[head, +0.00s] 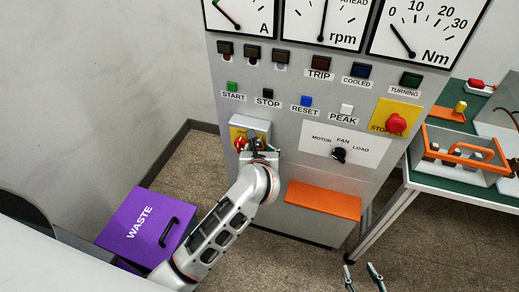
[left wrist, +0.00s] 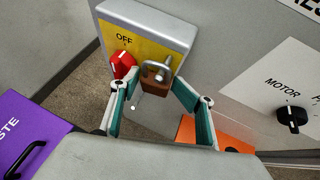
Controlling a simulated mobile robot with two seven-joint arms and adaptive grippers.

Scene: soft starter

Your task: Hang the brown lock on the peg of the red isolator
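The brown lock (left wrist: 154,79) is in front of the yellow plate of the isolator (left wrist: 147,22), with its silver shackle up. The shackle overlaps the silver peg (left wrist: 167,61); whether it is around the peg I cannot tell. The red knob (left wrist: 122,64) is left of the lock, below the word OFF. My left gripper (left wrist: 155,82) has its fingertips on both sides of the lock, apparently closed against its sides. In the head view my left gripper (head: 259,152) hides the lock. My right gripper (head: 363,274) is low, open and empty.
A purple waste bin (head: 148,228) stands on the floor at left. An orange ledge (head: 322,200) sticks out of the cabinet (head: 270,190) right of my left arm. A green-topped table (head: 465,185) at right bears a caddy with an orange handle (head: 465,152).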

